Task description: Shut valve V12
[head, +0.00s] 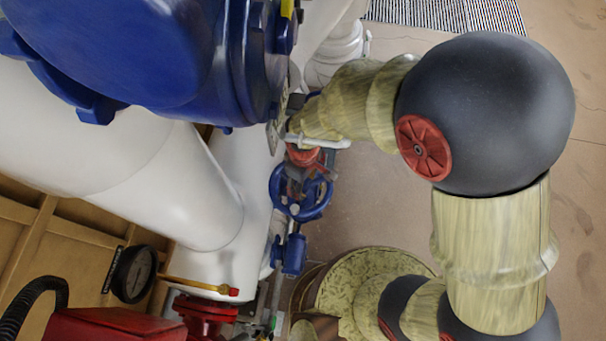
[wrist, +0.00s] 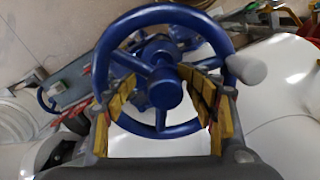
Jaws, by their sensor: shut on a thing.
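A blue spoked handwheel (head: 322,207) is on a small valve on the pipework, near the middle of the head view. It fills the upper middle of the wrist view (wrist: 163,12), with its hub and spokes facing me. My gripper (head: 306,170) is at this wheel, at the end of my arm reaching in from the right. In the wrist view my gripper (wrist: 162,100) has a yellow-padded finger on each side of the wheel's lower half, shut on it. The fingers hide parts of the rim. No V12 label is readable.
A large blue flanged body (head: 140,50) and thick white pipes (head: 170,180) crowd the left. A pressure gauge (head: 134,274), a yellow lever (head: 200,286) and red fittings (head: 205,310) are lower left. Open floor (head: 375,205) lies right of the wheel.

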